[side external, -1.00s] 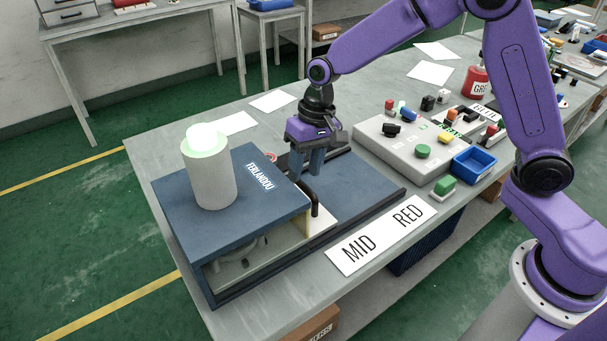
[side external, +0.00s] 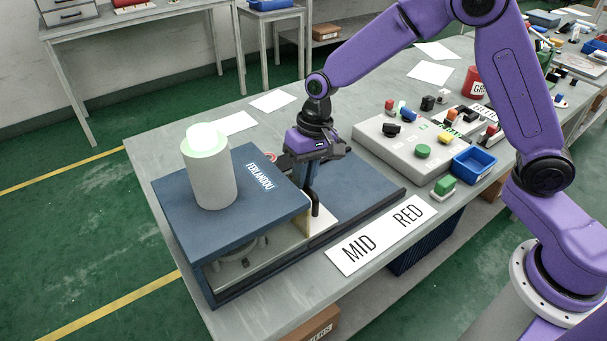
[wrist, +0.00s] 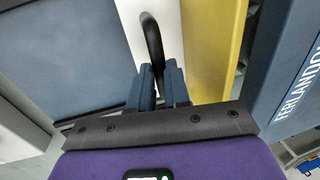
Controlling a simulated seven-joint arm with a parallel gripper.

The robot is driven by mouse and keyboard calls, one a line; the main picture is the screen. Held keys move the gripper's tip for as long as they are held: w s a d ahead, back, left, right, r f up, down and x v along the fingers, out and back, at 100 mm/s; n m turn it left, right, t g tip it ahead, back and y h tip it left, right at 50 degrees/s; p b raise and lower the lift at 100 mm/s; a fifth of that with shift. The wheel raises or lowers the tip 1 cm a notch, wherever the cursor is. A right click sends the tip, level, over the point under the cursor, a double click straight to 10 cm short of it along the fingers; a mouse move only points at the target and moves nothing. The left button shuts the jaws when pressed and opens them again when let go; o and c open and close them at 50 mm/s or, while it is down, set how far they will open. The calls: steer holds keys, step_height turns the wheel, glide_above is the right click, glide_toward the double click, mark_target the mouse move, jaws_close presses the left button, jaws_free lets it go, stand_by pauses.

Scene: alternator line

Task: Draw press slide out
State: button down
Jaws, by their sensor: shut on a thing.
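The press (side external: 270,225) is a dark blue box labelled FERLANDOU with a glass-like front. Its slide shows as a cream-white plate (side external: 322,222) at the press's right side, with a black bent handle (side external: 316,205) standing on it. My gripper (side external: 311,186) is down at the handle, its blue fingers shut on it. In the wrist view the fingers (wrist: 160,85) close around the black handle (wrist: 152,40). The white plate (wrist: 193,50) and a yellow edge (wrist: 215,50) lie beside it.
A pale cylinder with a glowing top (side external: 208,170) stands on the press. A blue base plate (side external: 365,190) extends right of the slide and is clear. A grey control box (side external: 410,150), a blue bin (side external: 474,162) and a MID RED sign (side external: 382,235) are nearby.

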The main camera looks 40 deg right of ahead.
steer(key=d, duration=2.1)
steer(key=shift+d, duration=0.15)
steer(key=c, duration=1.1)
jaws_free()
steer(key=d+r, duration=0.3)
steer(key=r, duration=1.4)
steer(key=shift+d, duration=0.2)
steer(key=shift+a+r, duration=0.1)
